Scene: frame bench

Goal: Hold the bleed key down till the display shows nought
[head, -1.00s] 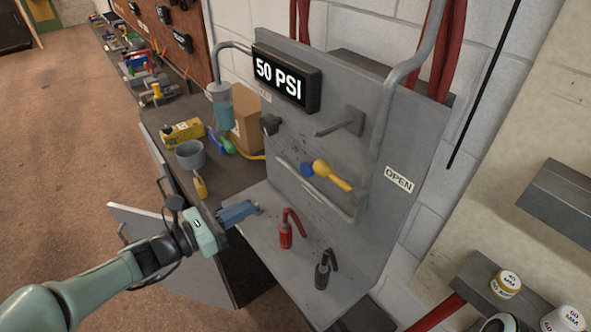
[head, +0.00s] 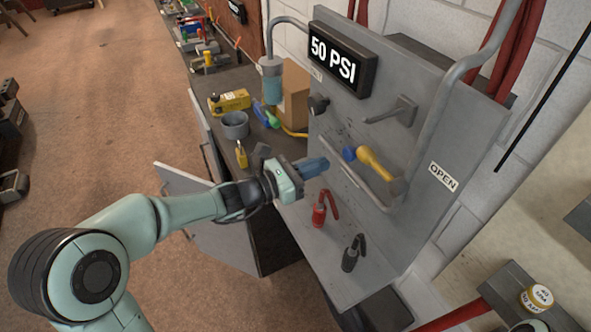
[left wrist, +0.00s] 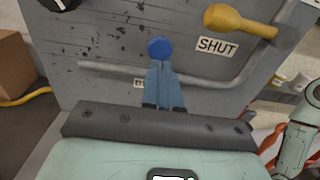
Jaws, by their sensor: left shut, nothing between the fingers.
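The display (head: 338,58) at the top of the grey panel reads 50 PSI. A round blue key (head: 349,154) sits on the panel beside a yellow lever (head: 374,161). In the left wrist view the blue key (left wrist: 159,47) is just beyond my fingertips, and the yellow lever (left wrist: 240,20) is above a SHUT label (left wrist: 217,46). My left gripper (head: 325,163) is shut and empty, its blue fingers pointing at the key; I cannot tell whether they touch it. A label under the key is partly hidden by the fingers. My right gripper is not in view.
A grey pipe rail (head: 360,187) runs across the panel below the key. A cup (head: 235,125) and cardboard box (head: 293,95) are at the left.

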